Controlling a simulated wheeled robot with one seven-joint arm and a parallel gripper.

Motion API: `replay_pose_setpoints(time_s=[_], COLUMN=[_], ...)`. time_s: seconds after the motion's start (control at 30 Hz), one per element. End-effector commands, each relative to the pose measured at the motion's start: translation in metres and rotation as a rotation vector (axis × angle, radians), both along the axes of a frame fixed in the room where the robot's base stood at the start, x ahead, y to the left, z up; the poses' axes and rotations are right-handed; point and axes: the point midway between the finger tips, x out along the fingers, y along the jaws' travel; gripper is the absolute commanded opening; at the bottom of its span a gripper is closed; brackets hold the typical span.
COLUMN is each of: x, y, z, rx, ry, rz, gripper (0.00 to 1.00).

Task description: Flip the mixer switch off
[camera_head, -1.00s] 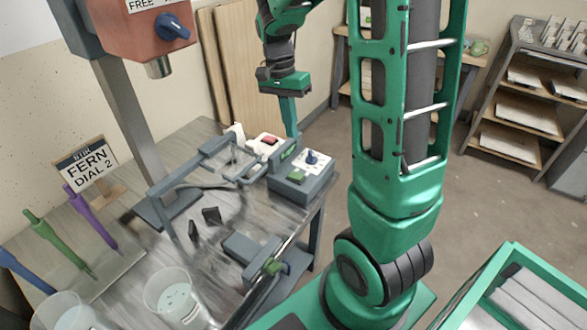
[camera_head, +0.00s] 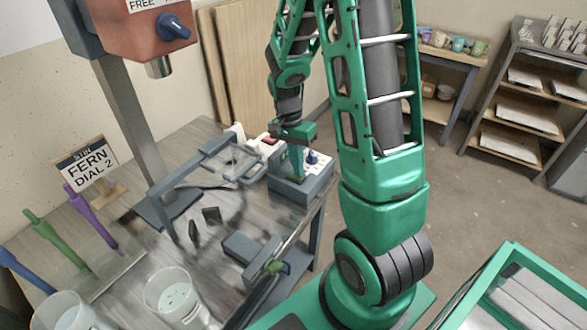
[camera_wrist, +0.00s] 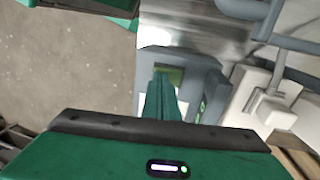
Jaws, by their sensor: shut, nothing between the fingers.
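The orange mixer head (camera_head: 150,43) with a blue knob (camera_head: 173,26) hangs on its post at the upper left. A grey control box (camera_head: 301,190) stands at the table's right end, with a white plate and a blue knob (camera_head: 312,157) on top. A small red part (camera_head: 269,141) shows behind it, partly covered by my arm. In the wrist view, the closed fingers (camera_wrist: 160,92) lie over the box (camera_wrist: 190,68); contact cannot be told. A white switch-like fitting (camera_wrist: 268,108) is beside it.
A grey frame (camera_head: 205,158) stands on the table left of the control box. Glaze buckets (camera_head: 172,297), colored-handled tools and a "FERN DIAL 2" sign (camera_head: 86,163) are at the left. A green-rimmed bin (camera_head: 514,250) and shelves (camera_head: 525,110) are at the right, with open floor between.

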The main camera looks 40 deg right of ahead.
Motion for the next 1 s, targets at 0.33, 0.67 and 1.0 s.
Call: replay_pose_setpoints(time_s=[0.33,0.67,1.0], x=[-0.0009,-0.0039,0.0043], y=[-0.0003,-0.0011,0.0017], z=[-0.0046,-0.0088,-0.0089], rx=[0.0,0.0,0.0], ry=[0.0,0.002,0.0], rz=[0.0,0.0,0.002], gripper=[0.0,0.0,0.0])
